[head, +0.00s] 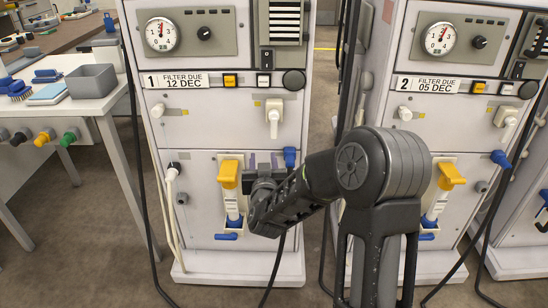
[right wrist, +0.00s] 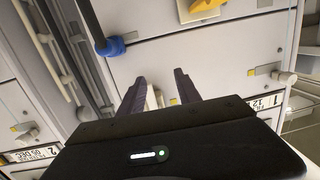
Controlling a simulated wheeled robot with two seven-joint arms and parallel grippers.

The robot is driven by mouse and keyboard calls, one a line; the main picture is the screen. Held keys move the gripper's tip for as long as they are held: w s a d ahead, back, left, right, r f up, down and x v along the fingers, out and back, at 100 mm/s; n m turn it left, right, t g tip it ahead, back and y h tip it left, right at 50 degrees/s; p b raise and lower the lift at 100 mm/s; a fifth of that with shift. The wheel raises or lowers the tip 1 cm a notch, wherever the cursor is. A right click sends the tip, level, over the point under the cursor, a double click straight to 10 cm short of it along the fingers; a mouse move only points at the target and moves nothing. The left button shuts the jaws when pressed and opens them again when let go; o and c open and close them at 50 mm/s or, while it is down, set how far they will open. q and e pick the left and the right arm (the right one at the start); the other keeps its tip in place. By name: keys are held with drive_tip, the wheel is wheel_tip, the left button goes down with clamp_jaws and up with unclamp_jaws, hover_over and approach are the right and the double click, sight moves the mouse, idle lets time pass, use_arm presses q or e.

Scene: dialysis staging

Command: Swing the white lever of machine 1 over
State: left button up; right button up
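Machine 1 (head: 215,136) is the left white cabinet, labelled "1 FILTER DUE 12 DEC". Its white lever (head: 273,118) hangs down at the right of the panel below the label, with a small yellow mark beside it. My right gripper (head: 263,160) is open and empty, with its dark purple fingers pointing at the panel below the lever. In the right wrist view the two fingers (right wrist: 160,88) stand apart. The lever's pale end (right wrist: 158,97) shows between them, partly hidden by the gripper body; contact is not seen. My left gripper is out of view.
A yellow handle (head: 229,174) and a blue knob (head: 290,157) stick out close to my right gripper. Machine 2 (head: 445,130) stands to the right, with dark hoses between the machines. A white table (head: 93,103) with a grey bin (head: 92,81) is at the left.

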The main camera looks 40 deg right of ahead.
sight(274, 136)
drive_tip(key=shift+m+h, duration=0.4)
drive_tip(key=shift+h, duration=0.5)
drive_tip(key=d+r, duration=0.3)
drive_tip(key=shift+s+r, duration=0.15)
drive_tip(key=shift+s, duration=0.25)
drive_tip(key=x, duration=0.8)
drive_tip(key=shift+b, duration=0.3)
drive_tip(key=shift+c, duration=0.4)
drive_tip(key=shift+s, duration=0.1)
clamp_jaws()
